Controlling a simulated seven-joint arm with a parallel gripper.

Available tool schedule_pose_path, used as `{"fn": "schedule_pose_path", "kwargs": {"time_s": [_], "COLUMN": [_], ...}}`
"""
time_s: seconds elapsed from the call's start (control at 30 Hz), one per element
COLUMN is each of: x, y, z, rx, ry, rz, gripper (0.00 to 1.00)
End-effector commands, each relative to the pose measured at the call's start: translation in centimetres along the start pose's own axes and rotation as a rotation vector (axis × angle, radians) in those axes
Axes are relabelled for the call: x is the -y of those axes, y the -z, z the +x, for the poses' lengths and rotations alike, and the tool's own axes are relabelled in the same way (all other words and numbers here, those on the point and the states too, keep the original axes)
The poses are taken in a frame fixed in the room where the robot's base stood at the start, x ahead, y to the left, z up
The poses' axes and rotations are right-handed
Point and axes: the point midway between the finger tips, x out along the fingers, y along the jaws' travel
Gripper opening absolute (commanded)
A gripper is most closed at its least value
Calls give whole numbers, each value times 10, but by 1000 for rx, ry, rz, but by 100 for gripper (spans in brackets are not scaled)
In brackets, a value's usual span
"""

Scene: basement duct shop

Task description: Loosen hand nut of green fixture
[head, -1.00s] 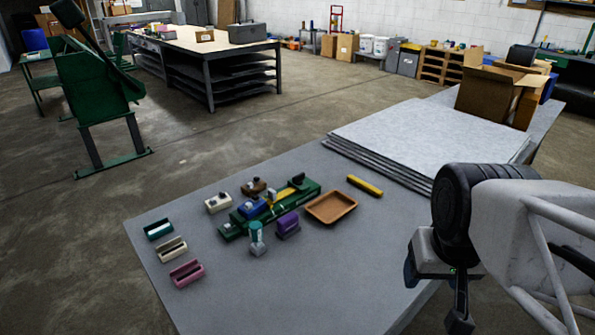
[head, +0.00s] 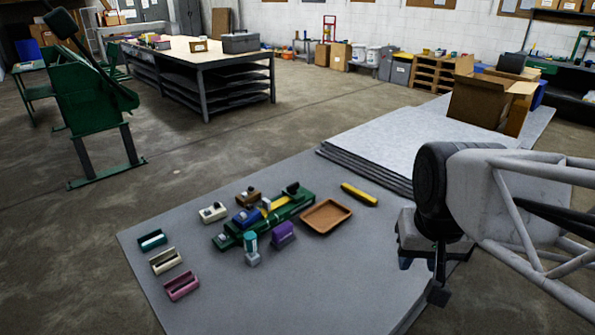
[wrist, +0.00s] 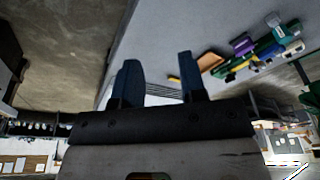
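The green fixture (head: 285,213) lies on the grey table, a long, low green body with a blue block (head: 247,216) and a yellow part (head: 268,208) on it. A dark knob (head: 293,188) stands at its far right end; I cannot tell for sure that this is the hand nut. The fixture also shows small at the upper right of the wrist view (wrist: 266,53). My gripper (wrist: 158,68) is open and empty, its two dark fingers apart. In the head view my gripper (head: 420,270) is over the table's right side, well right of the fixture.
Near the fixture are a purple block (head: 282,234), a teal-topped grey piece (head: 251,250), a brown tray (head: 326,217) and a yellow bar (head: 359,194). Small teal, cream and pink holders (head: 182,286) line the left. Stacked sheets (head: 400,140) lie behind.

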Motion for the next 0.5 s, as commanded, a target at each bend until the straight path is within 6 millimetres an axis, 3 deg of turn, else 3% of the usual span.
{"fn": "schedule_pose_path", "kwargs": {"time_s": [0.5], "x": [34], "y": [114], "z": [3], "rx": [49], "ry": [3], "rz": [147], "gripper": [38]}}
